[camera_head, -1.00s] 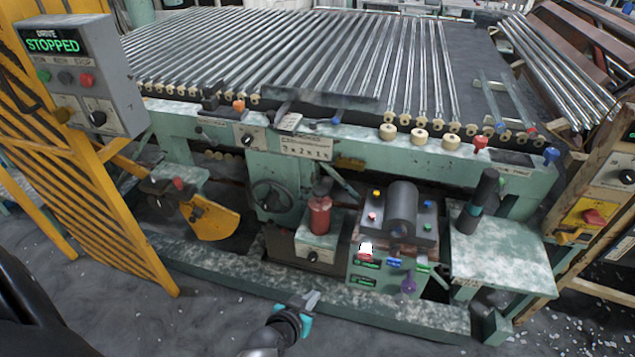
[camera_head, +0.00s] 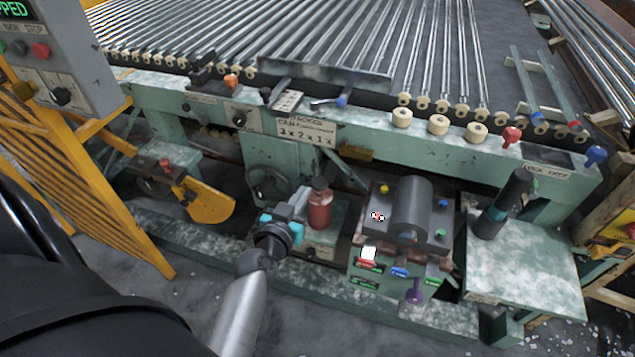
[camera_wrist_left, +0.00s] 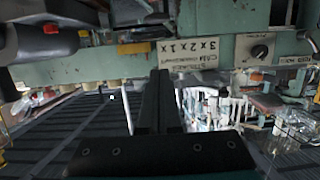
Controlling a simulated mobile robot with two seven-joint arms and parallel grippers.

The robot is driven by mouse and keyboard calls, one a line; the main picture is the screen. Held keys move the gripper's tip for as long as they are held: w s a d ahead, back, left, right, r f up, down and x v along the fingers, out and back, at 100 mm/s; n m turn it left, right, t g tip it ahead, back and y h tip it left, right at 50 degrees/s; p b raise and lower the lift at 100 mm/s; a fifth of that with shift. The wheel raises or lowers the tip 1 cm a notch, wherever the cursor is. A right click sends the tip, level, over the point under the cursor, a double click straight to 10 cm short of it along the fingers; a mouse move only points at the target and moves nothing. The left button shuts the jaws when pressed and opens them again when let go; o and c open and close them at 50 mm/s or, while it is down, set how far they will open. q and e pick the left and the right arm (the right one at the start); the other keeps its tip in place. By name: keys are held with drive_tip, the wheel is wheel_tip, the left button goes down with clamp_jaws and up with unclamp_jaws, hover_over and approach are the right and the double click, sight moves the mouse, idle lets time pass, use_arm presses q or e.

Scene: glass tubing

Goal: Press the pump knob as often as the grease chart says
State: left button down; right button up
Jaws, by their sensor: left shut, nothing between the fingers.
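The grease chart is a pale plate (camera_head: 306,132) on the green front beam. It reads "3 x 2 x 1 x"; its smaller print is too blurred to read. It also shows in the left wrist view (camera_wrist_left: 196,51). A red pump bottle (camera_head: 319,211) stands on the green shelf below it, with a dark knob (camera_head: 320,184) on top. My left gripper (camera_head: 302,197) is shut and empty, just left of the bottle; whether it touches is unclear. Its closed fingers (camera_wrist_left: 158,102) show in the left wrist view. My right gripper is not in view.
Right of the pump is a dark block (camera_head: 410,210) with coloured buttons and tags. A dark upright handle (camera_head: 503,203) stands farther right. A yellow guard (camera_head: 205,203) and the drive box (camera_head: 60,55) are at left. Glass tubes (camera_head: 250,45) lie above.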

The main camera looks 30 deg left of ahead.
use_arm(q)
drive_tip(key=b, duration=0.2)
hover_over(317, 189)
wheel_tip(317, 189, down, 2)
drive_tip(key=shift+f, duration=0.25)
drive_tip(key=shift+s+d+f+b, duration=0.1)
drive_tip(key=shift+s+f+b, duration=0.1)
drive_tip(key=shift+f+b, duration=1)
drive_tip(key=shift+f, duration=0.75)
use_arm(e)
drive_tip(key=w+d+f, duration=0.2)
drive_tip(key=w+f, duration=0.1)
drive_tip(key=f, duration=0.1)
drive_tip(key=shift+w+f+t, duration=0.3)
use_arm(q)
drive_tip(key=shift+b, duration=0.3)
